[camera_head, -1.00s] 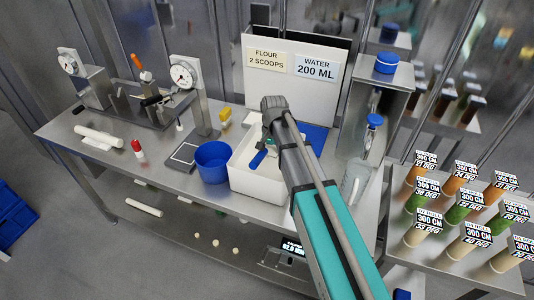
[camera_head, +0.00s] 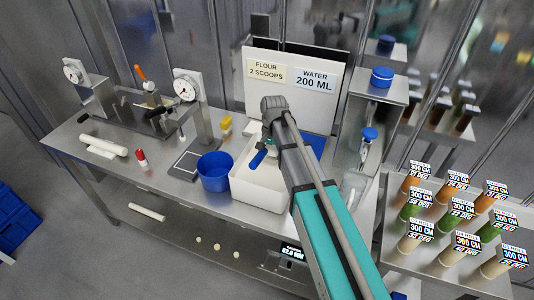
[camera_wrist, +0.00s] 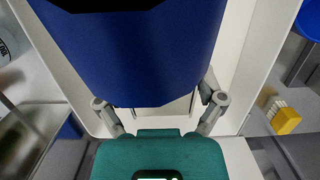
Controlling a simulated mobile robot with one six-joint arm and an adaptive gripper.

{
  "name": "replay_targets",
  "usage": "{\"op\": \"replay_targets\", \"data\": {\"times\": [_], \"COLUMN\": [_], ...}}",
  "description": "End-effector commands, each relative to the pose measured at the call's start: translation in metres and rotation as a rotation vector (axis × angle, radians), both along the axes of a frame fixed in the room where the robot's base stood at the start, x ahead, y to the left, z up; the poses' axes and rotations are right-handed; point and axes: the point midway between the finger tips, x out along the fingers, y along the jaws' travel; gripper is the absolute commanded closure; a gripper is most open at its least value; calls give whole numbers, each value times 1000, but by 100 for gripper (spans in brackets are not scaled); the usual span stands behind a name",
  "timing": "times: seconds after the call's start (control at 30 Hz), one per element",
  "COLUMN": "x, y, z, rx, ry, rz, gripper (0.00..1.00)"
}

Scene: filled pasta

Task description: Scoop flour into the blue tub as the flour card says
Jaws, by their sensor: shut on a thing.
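The flour card (camera_head: 266,70) on the back panel reads "FLOUR 2 SCOOPS". The blue tub (camera_head: 214,174) stands upright on the steel bench, just left of the white bin (camera_head: 255,196). My gripper (camera_head: 268,143) is over the white bin, shut on a blue scoop (camera_head: 259,159). In the wrist view the scoop (camera_wrist: 140,50) fills the middle between the fingers of my gripper (camera_wrist: 160,104). I cannot see whether the scoop holds flour. The tub's inside bottom and most of the bin's contents are hidden.
A water card (camera_head: 314,78) reads "200 ML". A scale plate with a dial (camera_head: 185,88) stands left of the tub. A yellow item (camera_head: 226,124) lies behind the tub. Labelled rolls (camera_head: 463,208) fill the right table.

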Motion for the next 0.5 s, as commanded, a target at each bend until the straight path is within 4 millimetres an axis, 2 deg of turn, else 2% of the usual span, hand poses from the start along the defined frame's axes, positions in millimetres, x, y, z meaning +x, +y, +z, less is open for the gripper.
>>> {"op": "replay_targets", "data": {"times": [0.5], "x": [0], "y": [0], "z": [32], "rx": [0], "ry": [0], "rz": [0], "gripper": [60]}}
